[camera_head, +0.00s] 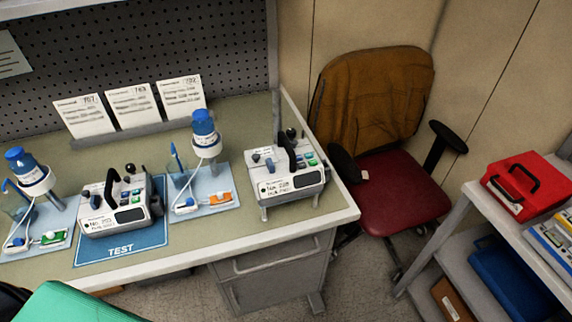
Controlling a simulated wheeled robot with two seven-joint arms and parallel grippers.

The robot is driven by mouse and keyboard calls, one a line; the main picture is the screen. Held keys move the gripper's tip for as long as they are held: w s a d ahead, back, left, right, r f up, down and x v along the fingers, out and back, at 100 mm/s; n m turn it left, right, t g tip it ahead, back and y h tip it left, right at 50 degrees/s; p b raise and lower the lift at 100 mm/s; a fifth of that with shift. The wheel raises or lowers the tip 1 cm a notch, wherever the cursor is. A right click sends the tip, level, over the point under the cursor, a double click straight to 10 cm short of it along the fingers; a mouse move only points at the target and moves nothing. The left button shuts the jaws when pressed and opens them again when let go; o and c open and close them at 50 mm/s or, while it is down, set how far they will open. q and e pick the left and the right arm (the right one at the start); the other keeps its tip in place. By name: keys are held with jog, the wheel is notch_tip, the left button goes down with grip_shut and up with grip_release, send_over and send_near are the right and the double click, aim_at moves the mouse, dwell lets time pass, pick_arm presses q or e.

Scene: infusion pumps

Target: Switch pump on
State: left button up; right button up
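One infusion pump (118,205), a pale box with a black handle and small dark display, stands on the blue TEST mat (122,250). A second, similar pump (287,178) stands on short legs near the bench's right end, with no mat visible under it. Both front faces carry blue and green buttons and a number label too small to read surely. I cannot tell whether either display is lit. Neither of my grippers is in view.
Cards (133,105) stand behind on the bench (245,255). A red chair (395,190) with a brown jacket is right of the bench; a shelf cart (475,208) holds a red case (526,184).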

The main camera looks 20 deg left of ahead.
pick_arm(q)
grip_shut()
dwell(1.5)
